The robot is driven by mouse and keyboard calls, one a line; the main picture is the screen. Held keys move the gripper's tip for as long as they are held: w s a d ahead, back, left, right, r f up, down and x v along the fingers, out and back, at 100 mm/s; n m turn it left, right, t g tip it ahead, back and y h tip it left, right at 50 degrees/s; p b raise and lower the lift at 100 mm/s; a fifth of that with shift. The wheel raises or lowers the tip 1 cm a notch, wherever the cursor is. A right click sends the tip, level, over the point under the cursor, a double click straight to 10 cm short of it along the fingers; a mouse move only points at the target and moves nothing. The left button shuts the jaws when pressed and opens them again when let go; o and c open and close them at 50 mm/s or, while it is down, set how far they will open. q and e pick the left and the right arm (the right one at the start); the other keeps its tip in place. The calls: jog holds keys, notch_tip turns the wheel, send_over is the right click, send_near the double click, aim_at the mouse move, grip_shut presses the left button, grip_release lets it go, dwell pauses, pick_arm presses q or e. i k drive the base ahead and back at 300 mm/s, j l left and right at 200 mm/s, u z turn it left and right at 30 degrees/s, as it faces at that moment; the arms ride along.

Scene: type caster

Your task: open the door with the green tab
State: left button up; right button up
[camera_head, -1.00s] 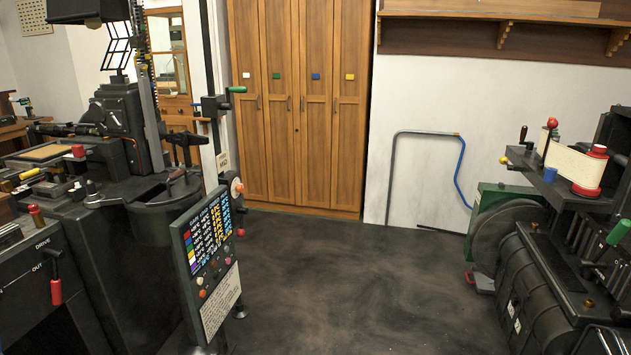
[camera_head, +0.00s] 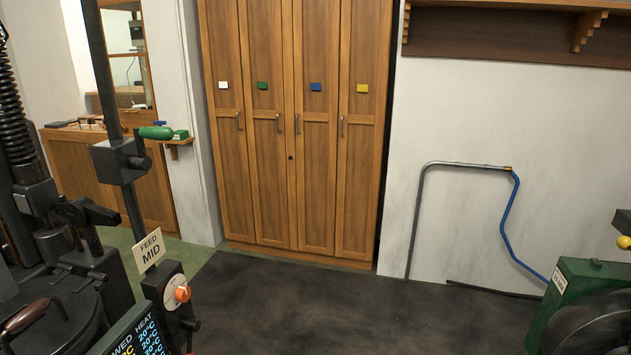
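A tall wooden cabinet with several narrow doors stands against the back wall. The door with the green tab (camera_head: 266,150) is second from the left, and its green tab (camera_head: 263,86) sits at upper middle. Neither of my grippers is in view.
A dark machine (camera_head: 75,235) with a green-handled crank (camera_head: 155,133) and a "FEED MID" sign (camera_head: 149,250) stands at left. Green machinery (camera_head: 575,300) is at lower right. A bent pipe (camera_head: 420,205) is by the wall. Dark floor (camera_head: 330,310) between is clear.

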aim_at(260, 22)
jog(key=i, duration=2.3)
